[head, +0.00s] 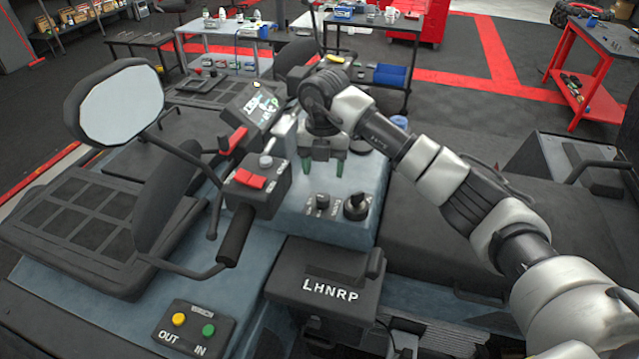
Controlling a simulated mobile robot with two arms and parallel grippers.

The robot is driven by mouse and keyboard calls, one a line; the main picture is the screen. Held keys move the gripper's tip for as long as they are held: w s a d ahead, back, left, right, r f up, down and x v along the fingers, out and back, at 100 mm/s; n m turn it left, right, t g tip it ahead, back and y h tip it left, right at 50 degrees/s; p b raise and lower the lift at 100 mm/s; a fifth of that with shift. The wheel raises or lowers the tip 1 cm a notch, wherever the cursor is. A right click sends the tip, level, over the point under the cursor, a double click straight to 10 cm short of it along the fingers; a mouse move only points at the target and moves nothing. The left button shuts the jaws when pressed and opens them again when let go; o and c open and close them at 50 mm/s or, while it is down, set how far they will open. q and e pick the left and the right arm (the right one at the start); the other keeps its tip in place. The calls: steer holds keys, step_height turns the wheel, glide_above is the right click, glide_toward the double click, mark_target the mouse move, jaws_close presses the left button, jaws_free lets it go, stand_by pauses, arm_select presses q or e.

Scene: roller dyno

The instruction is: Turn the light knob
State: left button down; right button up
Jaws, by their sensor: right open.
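Two dark controls sit on the blue-grey console below the handlebar: a small knob on a dark plate (320,204) and a larger round black knob (356,206) to its right. Their labels are too small to read, so I cannot tell for sure which is the light knob. My right gripper (323,170) comes in from the right and points down at the console. Its green-tipped fingers are spread with nothing between them. It is above and behind the two knobs in the picture, apart from both. My left gripper is not in view.
A red-switched control box (258,181) and black handlebar grip (236,236) stand left of the knobs. A mirror (108,107) rises further left. The LHNRP shifter box (327,285) is in front, with an OUT/IN button panel (193,328) at lower left. Workshop tables stand behind.

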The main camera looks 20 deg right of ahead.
mark_target(323, 197)
step_height(323, 197, down, 7)
steer(key=shift+w+f+p, duration=0.1)
steer(key=shift+f+p, duration=0.1)
steer(key=shift+p, duration=0.85)
steer(key=shift+f, duration=0.55)
